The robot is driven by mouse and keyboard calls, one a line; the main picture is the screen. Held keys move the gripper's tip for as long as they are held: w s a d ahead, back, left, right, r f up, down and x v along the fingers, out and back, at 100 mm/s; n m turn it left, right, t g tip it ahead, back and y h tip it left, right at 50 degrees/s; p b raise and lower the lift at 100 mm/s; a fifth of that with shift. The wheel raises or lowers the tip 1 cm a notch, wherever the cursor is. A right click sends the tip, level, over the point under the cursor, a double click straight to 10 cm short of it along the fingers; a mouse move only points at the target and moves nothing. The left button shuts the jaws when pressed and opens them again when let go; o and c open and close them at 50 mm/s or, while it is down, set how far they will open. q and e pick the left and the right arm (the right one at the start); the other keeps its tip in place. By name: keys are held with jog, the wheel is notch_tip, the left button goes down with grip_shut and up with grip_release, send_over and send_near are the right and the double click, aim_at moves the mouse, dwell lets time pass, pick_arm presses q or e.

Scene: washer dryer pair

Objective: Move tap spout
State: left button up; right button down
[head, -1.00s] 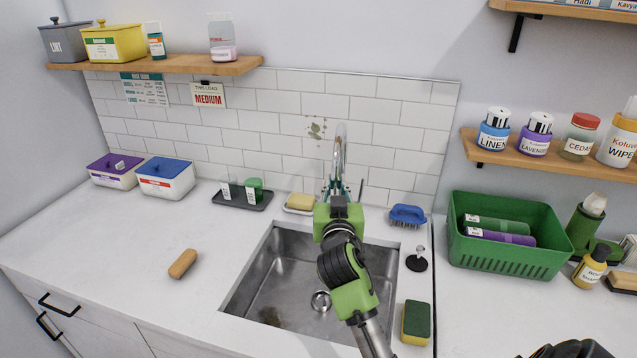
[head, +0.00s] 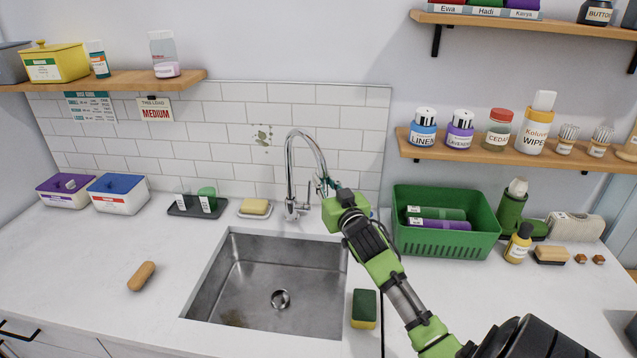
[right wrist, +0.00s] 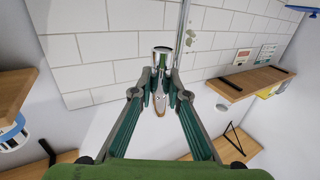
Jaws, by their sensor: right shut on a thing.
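The chrome tap spout (head: 305,137) is a tall gooseneck rising from its base (head: 296,208) behind the sink (head: 270,275). Its arch reaches to the right, towards the sink's back right corner. My right gripper (head: 325,185) is shut on the spout near its outlet end. The green gripper body hides part of the fingers in the head view. In the right wrist view, the chrome spout end (right wrist: 162,57) shows at the fingertips of the right gripper (right wrist: 161,92). My left gripper is in neither view.
A green basket (head: 445,245) stands right of my right gripper. A sponge (head: 364,308) lies right of the sink, and a soap dish (head: 254,208) stands behind it. Wooden shelves (head: 500,148) hang on the wall. The left counter is mostly clear around a brown brush (head: 141,276).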

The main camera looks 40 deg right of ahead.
jog(key=shift+d+n+y, duration=0.3)
jog(key=shift+d+y, duration=0.2)
jog(key=shift+d, duration=0.1)
jog(key=c, duration=2)
grip_release()
jog(key=shift+o, duration=0.2)
jog(key=shift+s+a+f, duration=0.1)
jog(key=shift+s, duration=0.15)
jog(key=v, duration=1.1)
jog(key=shift+s, duration=0.25)
jog(key=shift+a+f, duration=0.1)
jog(key=shift+f, duration=0.1)
